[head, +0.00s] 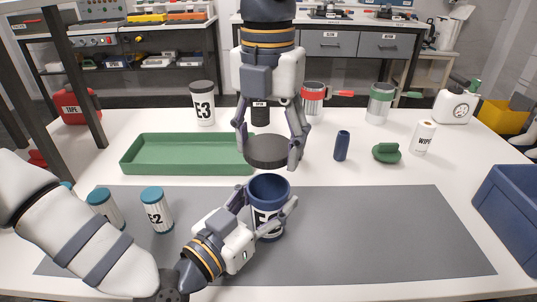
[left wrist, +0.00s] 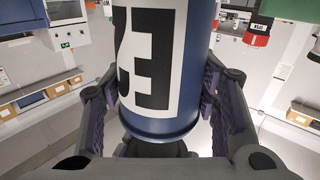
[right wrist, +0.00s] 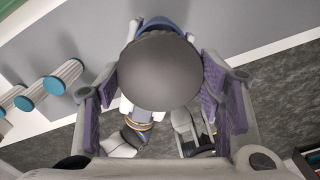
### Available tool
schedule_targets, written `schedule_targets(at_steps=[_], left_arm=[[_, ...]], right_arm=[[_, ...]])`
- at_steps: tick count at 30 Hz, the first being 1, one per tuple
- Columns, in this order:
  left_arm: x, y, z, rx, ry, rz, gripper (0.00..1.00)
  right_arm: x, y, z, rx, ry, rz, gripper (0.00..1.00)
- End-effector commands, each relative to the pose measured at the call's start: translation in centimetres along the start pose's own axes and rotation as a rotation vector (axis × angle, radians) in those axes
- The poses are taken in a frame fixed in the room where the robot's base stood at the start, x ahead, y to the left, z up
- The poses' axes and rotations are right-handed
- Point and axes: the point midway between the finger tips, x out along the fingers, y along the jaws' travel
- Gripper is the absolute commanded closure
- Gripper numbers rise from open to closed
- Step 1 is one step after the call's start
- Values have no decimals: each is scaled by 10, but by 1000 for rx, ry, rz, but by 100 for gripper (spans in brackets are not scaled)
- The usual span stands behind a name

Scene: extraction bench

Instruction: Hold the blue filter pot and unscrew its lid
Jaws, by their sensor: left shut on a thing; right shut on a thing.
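The blue filter pot (head: 270,188) stands upright over the grey mat with its top open; I cannot tell whether its base touches the mat. My left gripper (head: 266,208) is shut around its side. In the left wrist view the pot (left wrist: 200,45) fills the space between the fingers, its white label with black lettering facing the camera. The dark grey round lid (head: 268,151) is off the pot, a little above and behind its mouth. My right gripper (head: 269,158) points down, shut on the lid's edge. In the right wrist view the lid (right wrist: 160,75) hides most of the pot.
Two white jars with teal caps (head: 157,211) (head: 106,208) stand left of the pot. A green tray (head: 137,162) lies behind. A dark blue cylinder (head: 341,146) and a green object (head: 387,153) are at right. The grey mat (head: 390,235) is clear on its right side.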

Motion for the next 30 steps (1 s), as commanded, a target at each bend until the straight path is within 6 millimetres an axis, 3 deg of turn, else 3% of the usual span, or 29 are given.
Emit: schedule_targets(at_steps=[4, 5, 7, 8, 19, 30], left_arm=[[0, 0, 0, 0, 1, 0, 100], [0, 0, 0, 0, 1, 0, 41], [0, 0, 0, 0, 1, 0, 25], [0, 0, 0, 0, 1, 0, 22], [-8, 0, 0, 0, -1, 0, 22], [-99, 0, 0, -2, -2, -1, 22]], right_arm=[[0, 0, 0, 0, 1, 0, 72], [0, 0, 0, 0, 1, 0, 72], [0, 0, 0, 0, 1, 0, 72], [0, 0, 0, 0, 1, 0, 72], [1, 0, 0, 1, 1, 0, 72], [1, 0, 0, 1, 1, 0, 72]])
